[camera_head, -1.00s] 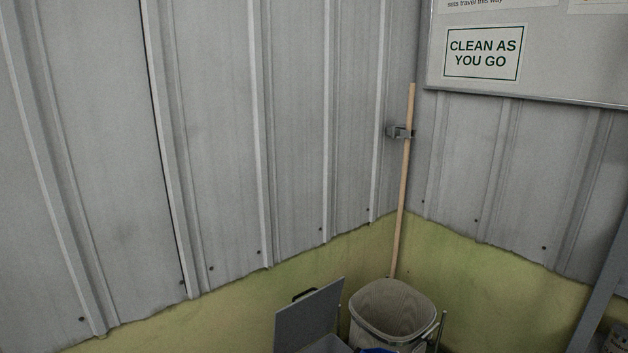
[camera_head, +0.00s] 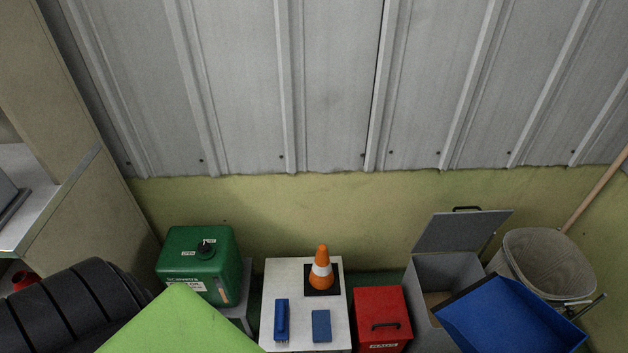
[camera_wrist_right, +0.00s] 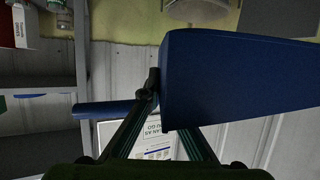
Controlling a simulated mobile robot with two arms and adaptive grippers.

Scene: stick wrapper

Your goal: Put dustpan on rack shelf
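The blue dustpan (camera_head: 510,320) shows at the lower right of the head view, in front of the grey lidded bin. In the right wrist view the blue dustpan (camera_wrist_right: 235,80) fills the upper right, close to the camera. My right gripper (camera_wrist_right: 150,92) is shut on the dustpan where its handle meets the pan; the handle sticks out to the left. The right gripper does not show in the head view. A grey rack (camera_wrist_right: 38,82) with shelves stands at the left of the right wrist view, which is upside down. My left gripper is not in view.
A green can (camera_head: 185,262), a white-topped stand (camera_head: 305,335) with an orange cone (camera_head: 320,268), a red box (camera_head: 380,310), a grey lidded bin (camera_head: 445,270) and a round bin (camera_head: 545,262) line the wall. A shelf unit (camera_head: 40,205) stands at far left.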

